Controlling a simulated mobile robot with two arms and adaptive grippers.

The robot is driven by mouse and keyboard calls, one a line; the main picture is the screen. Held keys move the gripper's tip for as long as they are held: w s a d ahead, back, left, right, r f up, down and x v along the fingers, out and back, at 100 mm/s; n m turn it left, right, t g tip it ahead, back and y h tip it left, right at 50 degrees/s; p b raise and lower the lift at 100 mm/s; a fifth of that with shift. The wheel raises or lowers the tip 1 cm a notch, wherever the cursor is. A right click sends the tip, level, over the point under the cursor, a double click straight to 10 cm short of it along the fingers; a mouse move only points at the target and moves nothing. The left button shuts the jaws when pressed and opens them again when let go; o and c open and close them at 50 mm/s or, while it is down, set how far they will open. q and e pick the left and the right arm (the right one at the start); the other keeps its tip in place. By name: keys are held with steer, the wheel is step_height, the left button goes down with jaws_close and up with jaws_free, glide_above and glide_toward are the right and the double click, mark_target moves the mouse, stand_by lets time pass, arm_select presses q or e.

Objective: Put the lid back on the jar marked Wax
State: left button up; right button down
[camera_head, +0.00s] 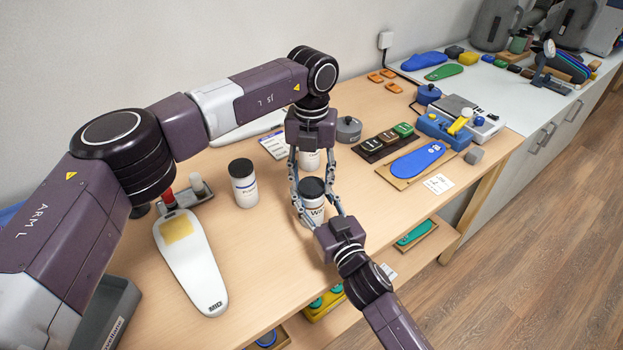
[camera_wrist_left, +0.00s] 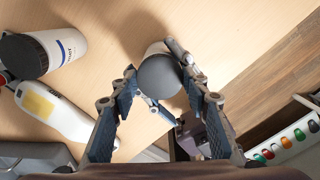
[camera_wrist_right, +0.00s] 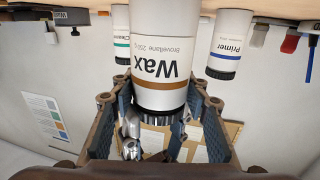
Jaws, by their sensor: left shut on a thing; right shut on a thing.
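The jar marked Wax (camera_head: 313,214) is white with a brown band and stands upright on the wooden table; its label shows upside down in the right wrist view (camera_wrist_right: 165,45). The dark lid (camera_head: 313,187) is at the top of this jar, in line with it; I cannot tell whether it is fully seated. My left gripper (camera_head: 312,184) reaches down from above and is shut on the lid, which also shows between its fingers in the left wrist view (camera_wrist_left: 160,78). My right gripper (camera_wrist_right: 160,100) comes in from the front and is shut on the Wax jar.
The Primer jar (camera_head: 243,184) stands to the left. Another white jar (camera_head: 309,161) stands just behind, partly hidden by my left gripper. A white insole form (camera_head: 190,260) lies at left. A blue insole (camera_head: 418,160) lies at right. Bare table surrounds the Wax jar's front.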

arm_select(q)
steer(key=m, duration=0.5)
steer(key=shift+m, duration=0.4)
steer(key=m, duration=0.5)
steer(key=shift+m, duration=0.3)
steer(key=m, duration=0.5)
steer(key=shift+w+m, duration=0.1)
steer(key=shift+m, duration=0.2)
steer(key=m, duration=0.3)
steer(key=shift+m, duration=0.4)
steer(key=o, duration=1.4)
steer(key=shift+c, duration=0.2)
step_height(320, 180, up, 12)
